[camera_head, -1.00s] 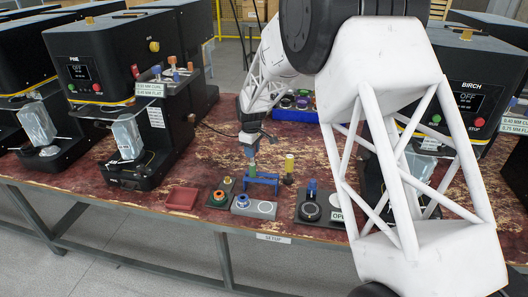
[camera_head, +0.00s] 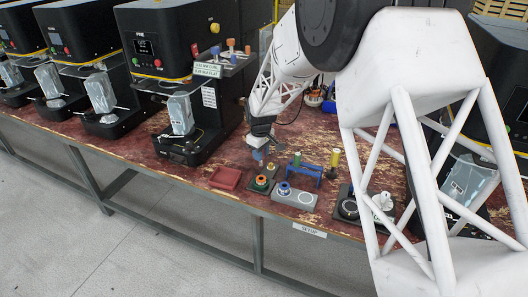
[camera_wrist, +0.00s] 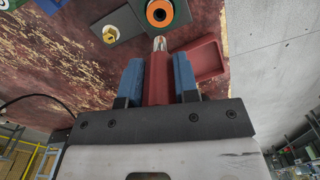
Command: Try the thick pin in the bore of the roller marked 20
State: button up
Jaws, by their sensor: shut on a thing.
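My gripper (camera_wrist: 159,85) is shut on a pin with a red handle (camera_wrist: 158,78) and a bare metal tip (camera_wrist: 160,44). In the wrist view the tip points at an orange-faced roller with a green rim and dark bore (camera_wrist: 149,12); tip and roller look apart. In the head view my gripper (camera_head: 257,156) is just above that roller (camera_head: 261,182), which sits on a dark plate. A blue-rimmed roller (camera_head: 283,187) sits on a grey block (camera_head: 295,197). No number is readable on either roller. Whether the pin is the thick one I cannot tell.
A blue stand (camera_head: 308,173) holding a green-handled pin (camera_head: 296,159) is right of my gripper. A yellow post (camera_head: 335,158) stands behind it. A red tray (camera_head: 225,178) is at left. A brass knob (camera_wrist: 110,34) is beside the roller. Black seamers (camera_head: 165,45) line the back.

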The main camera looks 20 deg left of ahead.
aim_at(261, 165)
jog(key=shift+f, duration=0.25)
jog(key=shift+f, duration=2.85)
jog(key=shift+f, duration=0.4)
jog(key=shift+r, duration=0.35)
dwell(0.6)
jog(key=shift+r, duration=1.1)
jog(key=shift+r, duration=1.1)
jog(key=shift+r, duration=1)
jog(key=shift+f, duration=0.25)
